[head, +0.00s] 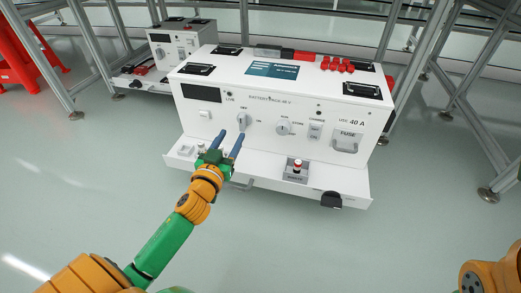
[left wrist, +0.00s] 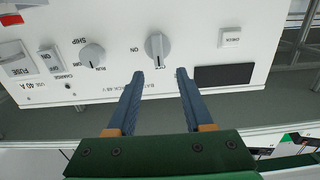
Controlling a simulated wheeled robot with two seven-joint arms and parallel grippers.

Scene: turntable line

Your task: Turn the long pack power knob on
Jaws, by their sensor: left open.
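The long pack (head: 275,95) is a white box in the middle of the head view. Its power knob (head: 243,120) is grey, with its grip upright and labels beside it, ON to the right. In the left wrist view, where the panel is upside down, the knob (left wrist: 158,48) has its grip upright and ON printed to its left. My left gripper (head: 231,134) is open and empty in front of the panel. In the left wrist view its fingertips (left wrist: 160,74) lie either side of the knob's line, apart from it. My right gripper is out of view.
A second grey knob (head: 283,128), a charge switch (head: 316,130) and a fuse handle (head: 346,142) are to the right. A red button (head: 297,165) stands on the front ledge. A smaller white pack (head: 182,42) stands behind left. Metal frame posts flank the pack; the front floor is clear.

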